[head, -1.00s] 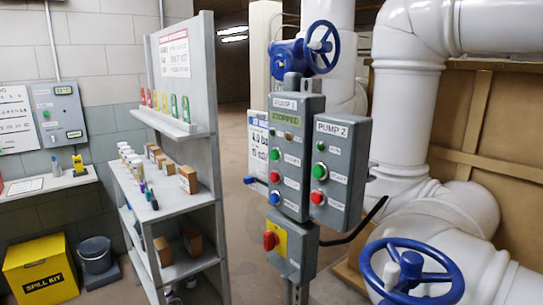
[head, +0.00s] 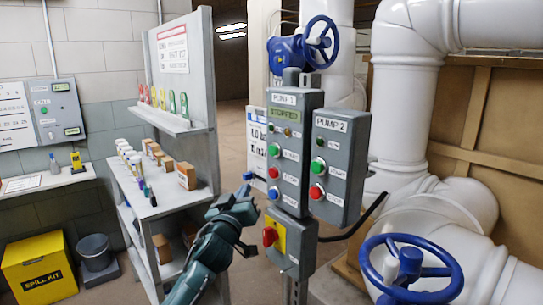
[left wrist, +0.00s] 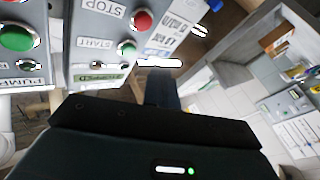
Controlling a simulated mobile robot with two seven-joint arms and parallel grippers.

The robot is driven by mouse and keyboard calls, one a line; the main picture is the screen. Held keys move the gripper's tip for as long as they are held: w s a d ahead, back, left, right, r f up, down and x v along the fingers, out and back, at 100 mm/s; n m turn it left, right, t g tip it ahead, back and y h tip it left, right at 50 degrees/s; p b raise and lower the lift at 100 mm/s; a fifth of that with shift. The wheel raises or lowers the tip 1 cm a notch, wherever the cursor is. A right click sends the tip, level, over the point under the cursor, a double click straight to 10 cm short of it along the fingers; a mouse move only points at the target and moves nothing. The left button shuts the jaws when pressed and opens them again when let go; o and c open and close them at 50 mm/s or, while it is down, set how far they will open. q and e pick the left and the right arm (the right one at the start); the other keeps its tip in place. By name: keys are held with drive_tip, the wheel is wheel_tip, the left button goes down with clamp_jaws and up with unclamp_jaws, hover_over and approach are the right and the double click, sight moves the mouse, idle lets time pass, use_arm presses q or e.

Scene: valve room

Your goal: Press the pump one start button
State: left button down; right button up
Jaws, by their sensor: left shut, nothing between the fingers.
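The grey pump 1 box (head: 292,178) stands on a post, with a STOPPED display near its top. Its green start button (head: 274,150) sits above a red stop button (head: 273,172) and a blue button (head: 273,193). In the left wrist view the start button (left wrist: 125,48) shows beside its START label, with the stop button (left wrist: 143,20) nearby. My left gripper (head: 243,192) is shut and empty, in the head view left of and below the start button, apart from it. In the wrist view its dark fingers (left wrist: 161,88) point past the box. My right gripper is not in view.
The pump 2 box (head: 341,150) adjoins on the right, with its own green button (head: 317,166). A yellow-faced switch box (head: 290,246) hangs below. A grey shelf (head: 165,205) with bottles and cartons stands left. Blue valve wheels (head: 321,43) and white pipes are close by.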

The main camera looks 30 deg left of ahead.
sight(274, 151)
use_arm(q)
drive_tip(key=a+r+n+y, duration=0.2)
drive_tip(key=a+r, duration=0.1)
drive_tip(key=r, duration=0.3)
drive_tip(key=shift+w+a+r+t, duration=0.15)
drive_tip(key=shift+w+r+t, duration=0.1)
drive_tip(key=shift+r+t, duration=0.15)
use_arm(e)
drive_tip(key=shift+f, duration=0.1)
use_arm(q)
drive_tip(key=shift+f, duration=0.1)
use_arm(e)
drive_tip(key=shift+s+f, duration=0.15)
use_arm(q)
drive_tip(key=w+d+b, duration=0.3)
drive_tip(key=w, duration=0.5)
drive_tip(key=shift+d, duration=0.2)
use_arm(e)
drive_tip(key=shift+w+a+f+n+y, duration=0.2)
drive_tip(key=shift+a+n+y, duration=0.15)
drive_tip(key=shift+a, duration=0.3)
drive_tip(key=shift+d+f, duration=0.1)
use_arm(q)
drive_tip(key=shift+w+b, duration=0.1)
drive_tip(key=shift+b, duration=0.25)
